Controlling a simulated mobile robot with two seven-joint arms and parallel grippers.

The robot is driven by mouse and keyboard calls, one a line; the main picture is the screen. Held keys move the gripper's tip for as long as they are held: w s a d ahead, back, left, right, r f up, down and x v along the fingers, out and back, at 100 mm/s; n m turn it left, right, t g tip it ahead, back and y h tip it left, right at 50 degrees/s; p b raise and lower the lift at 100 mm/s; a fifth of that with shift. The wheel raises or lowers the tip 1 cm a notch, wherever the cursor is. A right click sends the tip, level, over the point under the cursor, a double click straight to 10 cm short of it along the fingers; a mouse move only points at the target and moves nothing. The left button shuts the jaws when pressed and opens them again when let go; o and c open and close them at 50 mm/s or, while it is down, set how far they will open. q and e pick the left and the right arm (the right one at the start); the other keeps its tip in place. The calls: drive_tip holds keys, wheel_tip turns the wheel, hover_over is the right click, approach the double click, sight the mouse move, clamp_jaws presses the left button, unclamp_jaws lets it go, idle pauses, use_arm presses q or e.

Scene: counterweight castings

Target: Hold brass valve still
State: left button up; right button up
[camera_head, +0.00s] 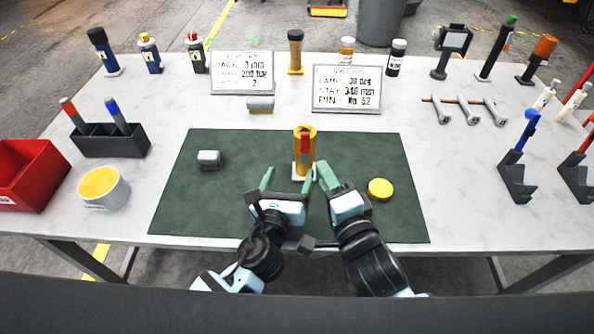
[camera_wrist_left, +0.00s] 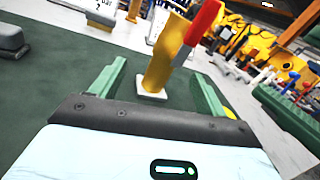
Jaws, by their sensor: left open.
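The brass valve (camera_head: 305,148), a yellow body with a red lever, stands upright on a small white base on the green mat (camera_head: 245,145). My left gripper (camera_head: 288,175) is open and empty, just in front of the valve. In the left wrist view the valve (camera_wrist_left: 165,62) stands ahead, between the lines of the two green fingers, with no contact visible. My right gripper (camera_head: 329,172) is just right of the valve, pointing toward it; whether its fingers are apart is unclear. A green part of it shows at the right of the left wrist view.
A grey block (camera_head: 209,158) lies left on the mat, a yellow disc (camera_head: 380,188) right. Two sign plates (camera_head: 347,88) (camera_head: 241,72) stand behind. A white cup (camera_head: 103,187) and red bin (camera_head: 27,175) are at left. Blue (camera_head: 517,170) and red stands are at right.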

sight(305, 148)
use_arm(q)
drive_tip(key=d+m, duration=0.1)
drive_tip(key=w+d+m, duration=0.1)
drive_tip(key=shift+w+r+m, duration=0.25)
drive_tip(key=shift+r+m, duration=0.1)
drive_tip(key=shift+m, duration=0.05)
drive_tip(key=shift+x, duration=3.9)
drive_tip(key=shift+a, duration=0.1)
